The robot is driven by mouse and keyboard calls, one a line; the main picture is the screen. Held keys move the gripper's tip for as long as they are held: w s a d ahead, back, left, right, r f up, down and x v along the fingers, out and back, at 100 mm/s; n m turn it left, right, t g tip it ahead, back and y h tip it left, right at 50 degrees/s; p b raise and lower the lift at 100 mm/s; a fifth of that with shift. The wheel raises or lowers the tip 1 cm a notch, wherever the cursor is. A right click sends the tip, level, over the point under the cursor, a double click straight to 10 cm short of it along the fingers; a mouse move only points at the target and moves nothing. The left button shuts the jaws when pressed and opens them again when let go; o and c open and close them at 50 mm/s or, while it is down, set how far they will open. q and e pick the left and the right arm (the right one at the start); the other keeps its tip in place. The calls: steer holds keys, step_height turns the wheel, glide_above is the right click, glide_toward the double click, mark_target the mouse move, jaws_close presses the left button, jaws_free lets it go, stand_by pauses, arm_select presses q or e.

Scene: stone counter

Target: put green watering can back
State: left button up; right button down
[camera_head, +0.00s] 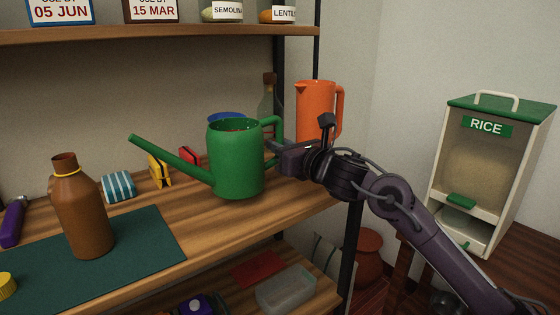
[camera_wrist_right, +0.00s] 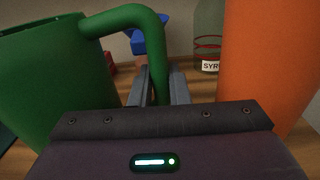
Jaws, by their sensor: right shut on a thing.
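The green watering can (camera_head: 237,165) is upright at the right part of the wooden shelf, its spout pointing left. I cannot tell whether its base touches the wood. My right gripper (camera_head: 277,146) comes in from the right and is shut on the can's handle. In the right wrist view the can's body (camera_wrist_right: 50,85) fills the left, and its handle (camera_wrist_right: 157,65) runs down between my right gripper's fingers (camera_wrist_right: 158,88). My left gripper is not in view.
An orange pitcher (camera_head: 315,108) stands close behind my right gripper, with a glass bottle (camera_head: 268,105) beside it. A brown bottle (camera_head: 80,210) stands on a dark green mat (camera_head: 150,235) at left. A rice dispenser (camera_head: 487,165) stands at far right.

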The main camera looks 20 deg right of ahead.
step_height(320, 180, down, 3)
steer(key=shift+r, duration=0.1)
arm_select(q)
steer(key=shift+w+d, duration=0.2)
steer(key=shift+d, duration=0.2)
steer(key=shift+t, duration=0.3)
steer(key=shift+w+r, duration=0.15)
arm_select(e)
steer(key=c, duration=1.4)
jaws_free()
